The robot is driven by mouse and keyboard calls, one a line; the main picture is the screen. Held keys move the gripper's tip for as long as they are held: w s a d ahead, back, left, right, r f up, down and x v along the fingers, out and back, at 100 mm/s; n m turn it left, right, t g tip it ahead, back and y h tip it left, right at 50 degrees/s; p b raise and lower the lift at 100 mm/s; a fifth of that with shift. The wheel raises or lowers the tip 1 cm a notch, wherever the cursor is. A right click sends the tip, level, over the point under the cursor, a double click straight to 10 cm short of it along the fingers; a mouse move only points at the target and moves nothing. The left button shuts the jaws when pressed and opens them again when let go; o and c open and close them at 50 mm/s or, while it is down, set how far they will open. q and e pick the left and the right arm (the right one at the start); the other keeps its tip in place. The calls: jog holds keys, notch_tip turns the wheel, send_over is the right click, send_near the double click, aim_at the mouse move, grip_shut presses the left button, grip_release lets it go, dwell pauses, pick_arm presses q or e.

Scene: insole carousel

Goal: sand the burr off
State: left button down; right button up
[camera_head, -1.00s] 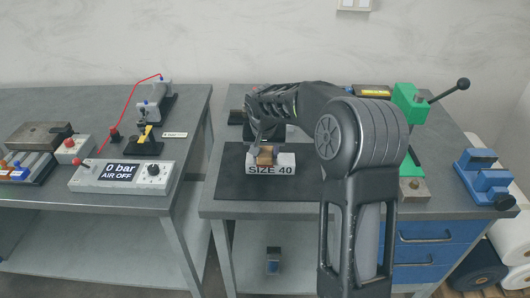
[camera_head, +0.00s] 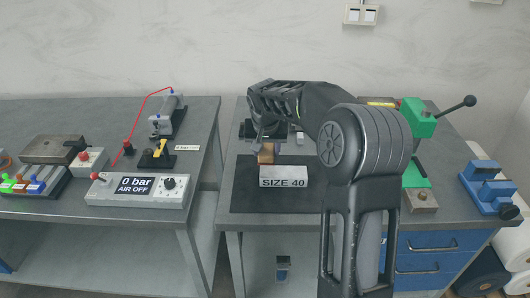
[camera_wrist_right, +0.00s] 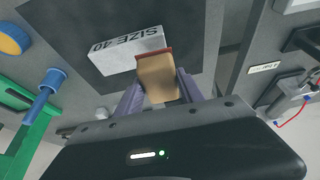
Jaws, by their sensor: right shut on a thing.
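My right gripper (camera_head: 266,146) is shut on a tan block with a dark red face (camera_head: 266,154), which looks like a sanding block. In the right wrist view, the gripper's two grey fingers (camera_wrist_right: 160,92) sit on either side of this block (camera_wrist_right: 158,78). A pale block marked SIZE 40 (camera_head: 284,183) lies on a black mat (camera_head: 240,195). The tan block is just behind the left part of its top edge in the head view. In the wrist view it overlaps the SIZE 40 block (camera_wrist_right: 125,52); contact cannot be told. No burr can be made out. My left gripper is not in view.
A green lever press (camera_head: 417,150) and a blue vise-like fixture (camera_head: 490,188) stand at the right. The left table holds an air panel reading 0 bar, AIR OFF (camera_head: 138,190), and a small clamp fixture (camera_head: 157,155). The mat's left part is clear.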

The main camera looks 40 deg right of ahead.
jog(key=shift+r+p, duration=0.45)
jog(key=shift+r, duration=0.6)
